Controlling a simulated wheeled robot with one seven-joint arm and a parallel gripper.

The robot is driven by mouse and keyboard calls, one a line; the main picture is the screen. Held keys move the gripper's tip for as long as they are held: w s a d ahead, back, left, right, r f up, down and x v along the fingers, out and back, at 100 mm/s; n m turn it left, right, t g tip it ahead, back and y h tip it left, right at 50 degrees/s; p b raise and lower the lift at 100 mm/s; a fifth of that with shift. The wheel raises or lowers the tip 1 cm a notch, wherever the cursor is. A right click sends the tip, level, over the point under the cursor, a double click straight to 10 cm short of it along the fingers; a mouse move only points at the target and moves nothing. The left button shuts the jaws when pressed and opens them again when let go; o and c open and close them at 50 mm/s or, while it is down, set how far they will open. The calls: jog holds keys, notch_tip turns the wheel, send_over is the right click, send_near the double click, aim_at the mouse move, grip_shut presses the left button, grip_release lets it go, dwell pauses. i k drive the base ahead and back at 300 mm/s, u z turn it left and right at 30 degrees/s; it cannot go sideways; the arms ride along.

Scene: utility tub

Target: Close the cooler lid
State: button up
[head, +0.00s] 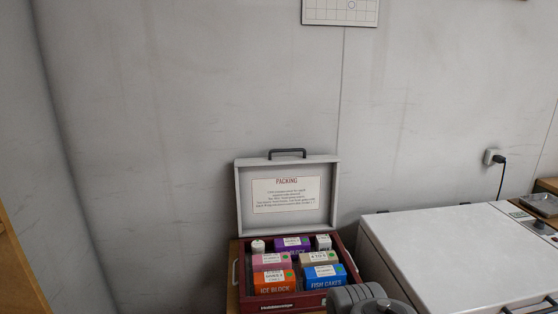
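The cooler (350,262) is a dark red box at the lower middle of the head view. Its light grey lid (244,199) stands open and upright at the back. The lid has a black handle (287,151) on its top edge and a white "PACKING" label on its inner face. Several coloured cartons sit inside, among them an orange "ICE BLOCK" (275,288) and a blue "FISH CAKES" (325,284). A grey part of my arm shows at the bottom edge, in front of the cooler's right front corner. My gripper's fingers are not visible.
A white chest with a flat closed top (440,245) stands to the right of the cooler. A plug with a cord sits in a wall socket (492,157). The grey wall (200,90) rises behind the lid. A wooden edge (18,265) is at the far left.

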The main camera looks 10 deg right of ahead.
aim_at(280, 195)
jog(key=i, duration=1.05)
jog(key=u, duration=0.4)
